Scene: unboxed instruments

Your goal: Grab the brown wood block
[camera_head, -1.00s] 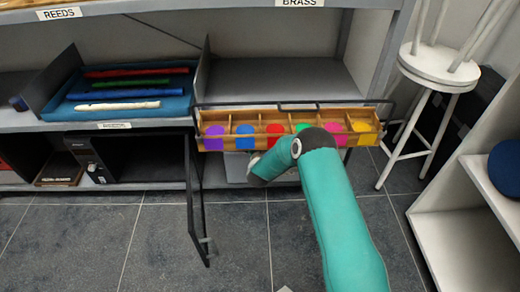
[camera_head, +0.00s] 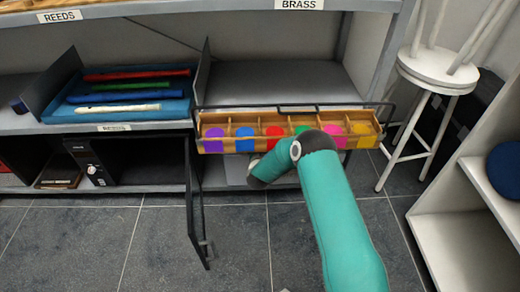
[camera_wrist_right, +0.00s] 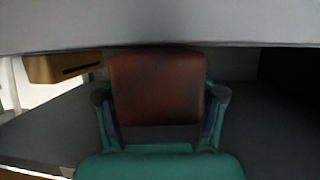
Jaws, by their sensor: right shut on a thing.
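The brown wood block (camera_wrist_right: 155,88), dark reddish brown with rounded edges, fills the middle of the right wrist view. My right gripper (camera_wrist_right: 160,100) is shut on it, with one finger at each side. A grey shelf edge (camera_wrist_right: 160,25) crosses the top of that view, just above the block. In the head view my teal right arm reaches in toward the lower shelf; its gripper and the block are hidden there. My left gripper is not in view.
A wooden rack (camera_head: 285,146) with coloured pieces stands above my right forearm. A dark open door (camera_head: 194,205) hangs left of it. A white stool (camera_head: 438,75) and white shelf unit (camera_head: 450,225) stand right. A tan slotted wooden piece (camera_wrist_right: 65,67) lies left of the block.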

